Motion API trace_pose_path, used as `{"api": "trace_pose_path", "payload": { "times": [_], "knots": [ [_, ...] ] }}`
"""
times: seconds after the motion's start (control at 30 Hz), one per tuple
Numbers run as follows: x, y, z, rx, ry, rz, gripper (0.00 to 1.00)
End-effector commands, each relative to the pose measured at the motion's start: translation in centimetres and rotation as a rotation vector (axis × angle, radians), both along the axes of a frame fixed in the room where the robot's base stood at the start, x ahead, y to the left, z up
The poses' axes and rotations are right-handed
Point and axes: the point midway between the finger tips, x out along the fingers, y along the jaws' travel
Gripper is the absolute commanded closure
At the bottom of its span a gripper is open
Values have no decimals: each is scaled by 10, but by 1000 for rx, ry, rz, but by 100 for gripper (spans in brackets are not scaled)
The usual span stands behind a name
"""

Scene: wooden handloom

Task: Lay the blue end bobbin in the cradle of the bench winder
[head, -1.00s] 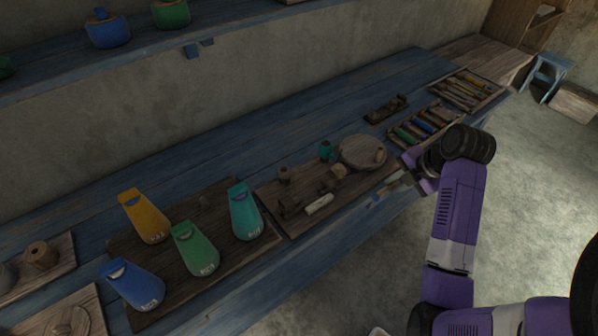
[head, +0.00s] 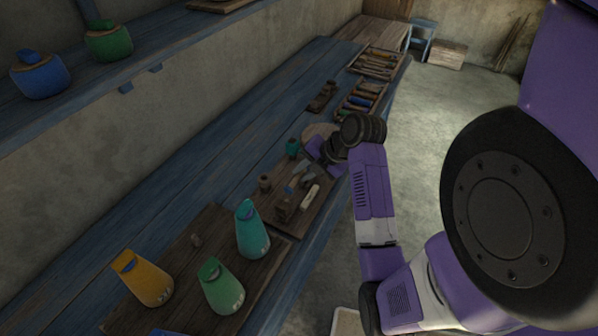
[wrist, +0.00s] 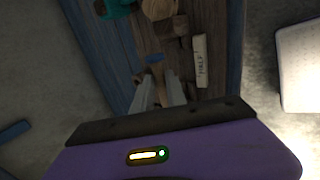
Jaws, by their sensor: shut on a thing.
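My gripper (wrist: 158,92) is shut on the blue end bobbin (wrist: 155,60), a thin wooden stick with a blue tip, in the wrist view. The blue tip points away from the fingers, toward the wooden blocks. In the head view my gripper (head: 298,181) is over the dark board, and the bobbin is too small to make out surely. The wooden blocks (head: 284,208) on that board look like the bench winder; one also shows in the wrist view (wrist: 174,27), beyond the bobbin. I cannot tell which part is the cradle. The bobbin appears apart from the blocks.
A pale label (head: 310,196) lies on the board near its front edge. A teal piece (head: 292,148) and a round wooden disc (head: 318,130) are farther back. Teal (head: 252,230), green and yellow shuttle-like pieces stand nearer. A tray of coloured bobbins (head: 361,100) lies beyond.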

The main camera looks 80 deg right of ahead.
Motion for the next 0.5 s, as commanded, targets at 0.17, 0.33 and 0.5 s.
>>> {"api": "trace_pose_path", "payload": {
  "times": [0.17, 0.33, 0.5],
  "knots": [
    [0, 0, -19, 1, 1, 1, 100],
    [0, 1, -36, 1, 2, 1, 100],
    [1, 1, -51, 0, 1, 1, 100]
  ]
}}
